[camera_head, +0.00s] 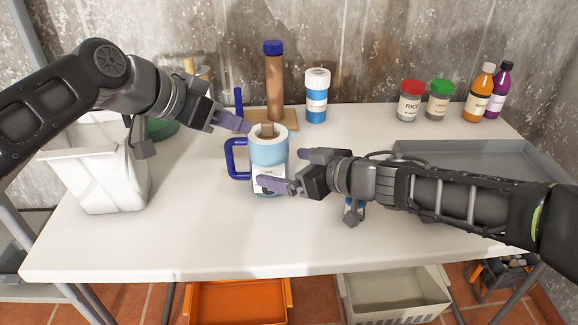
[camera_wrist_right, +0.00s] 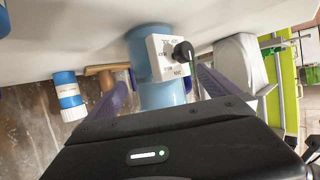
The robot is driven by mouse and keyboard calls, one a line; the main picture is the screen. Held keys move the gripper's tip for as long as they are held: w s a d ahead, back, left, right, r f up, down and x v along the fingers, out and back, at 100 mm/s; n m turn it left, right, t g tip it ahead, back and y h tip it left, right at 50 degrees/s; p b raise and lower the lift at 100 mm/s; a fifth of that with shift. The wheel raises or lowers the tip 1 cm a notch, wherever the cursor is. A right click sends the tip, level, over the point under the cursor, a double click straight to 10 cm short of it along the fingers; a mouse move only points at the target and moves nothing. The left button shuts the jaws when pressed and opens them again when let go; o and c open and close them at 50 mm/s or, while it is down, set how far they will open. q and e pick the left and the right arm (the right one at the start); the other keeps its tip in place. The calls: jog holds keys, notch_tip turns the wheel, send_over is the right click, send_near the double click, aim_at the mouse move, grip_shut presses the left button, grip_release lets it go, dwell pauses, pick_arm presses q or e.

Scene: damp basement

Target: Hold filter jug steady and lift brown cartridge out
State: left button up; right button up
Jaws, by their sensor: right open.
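The right wrist view shows the jug (camera_wrist_right: 163,95) between the two fingers; contact is unclear. My left gripper (camera_head: 240,122) is by the jug's upper left, close to the rim; its finger gap is not clear.
A brown cylinder with a blue cap (camera_head: 274,85) stands on a wooden board behind the jug. A blue-and-white bottle (camera_head: 317,97) is right of it. Jars and bottles stand at the back right. A grey tray (camera_head: 470,155) lies right, a white bin (camera_head: 100,170) left.

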jog(key=shift+w+a, duration=0.1)
dwell(0.3)
jog(key=x, duration=0.7)
jog(key=shift+w+a+f, duration=0.15)
jog(key=shift+f, duration=0.05)
jog(key=shift+c, duration=0.4)
